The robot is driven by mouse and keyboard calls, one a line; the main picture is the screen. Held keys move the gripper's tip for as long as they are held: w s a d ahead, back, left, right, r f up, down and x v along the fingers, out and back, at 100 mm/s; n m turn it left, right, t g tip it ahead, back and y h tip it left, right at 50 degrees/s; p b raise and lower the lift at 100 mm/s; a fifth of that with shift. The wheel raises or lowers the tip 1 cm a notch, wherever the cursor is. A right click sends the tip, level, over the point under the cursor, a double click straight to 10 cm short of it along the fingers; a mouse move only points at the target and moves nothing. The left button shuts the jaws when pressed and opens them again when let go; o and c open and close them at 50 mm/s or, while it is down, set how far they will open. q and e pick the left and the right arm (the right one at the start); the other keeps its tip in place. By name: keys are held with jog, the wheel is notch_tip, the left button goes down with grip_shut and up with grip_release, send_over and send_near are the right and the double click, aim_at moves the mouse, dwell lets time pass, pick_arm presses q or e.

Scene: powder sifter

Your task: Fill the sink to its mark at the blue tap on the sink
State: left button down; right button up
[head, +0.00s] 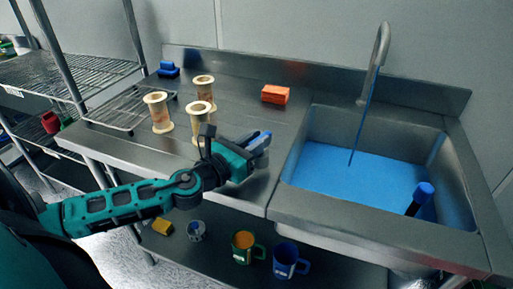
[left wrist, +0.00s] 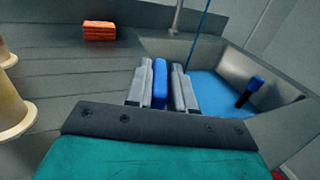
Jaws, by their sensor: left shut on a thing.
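The steel sink (head: 455,160) is at the right, with blue liquid (head: 350,190) covering its floor. A thin blue stream (head: 367,105) runs from the curved spout (head: 380,45) into it. My left gripper (head: 260,143) is at the counter just left of the sink, shut on an upright blue handle. The handle (left wrist: 160,82) shows between the fingers in the left wrist view; its base is hidden. A dark post with a blue top (head: 424,190) stands tilted in the sink's right part. I cannot make out a fill mark. My right gripper is not in view.
Several cream spools (head: 158,112) and an orange block (head: 275,94) stand on the steel counter (head: 245,75). A blue object (head: 168,70) is at the back left. A green mug (head: 243,247) and a blue mug (head: 287,260) are on the lower shelf. Wire shelves (head: 80,75) stand left.

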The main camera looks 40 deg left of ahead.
pick_arm(q)
jog(key=m+h+b, duration=0.1)
jog(key=h+b, duration=0.1)
jog(key=shift+a+f+m+b, duration=0.1)
jog(key=shift+f+m+b, duration=0.2)
jog(key=shift+m+b, duration=0.1)
jog(key=shift+g+h, duration=0.3)
jog(key=shift+h, duration=0.2)
jog(key=shift+r+m+h+b, duration=0.2)
jog(key=shift+m+h+b, duration=0.1)
jog(key=shift+b, duration=0.2)
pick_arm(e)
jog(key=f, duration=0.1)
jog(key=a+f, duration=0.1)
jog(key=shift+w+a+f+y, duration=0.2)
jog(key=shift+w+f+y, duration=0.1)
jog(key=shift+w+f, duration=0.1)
pick_arm(q)
jog(key=c, duration=1.2)
grip_release()
jog(key=shift+r, duration=0.1)
jog(key=shift+o, duration=0.7)
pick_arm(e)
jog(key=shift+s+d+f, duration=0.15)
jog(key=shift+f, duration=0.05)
pick_arm(q)
jog(key=shift+s, duration=0.1)
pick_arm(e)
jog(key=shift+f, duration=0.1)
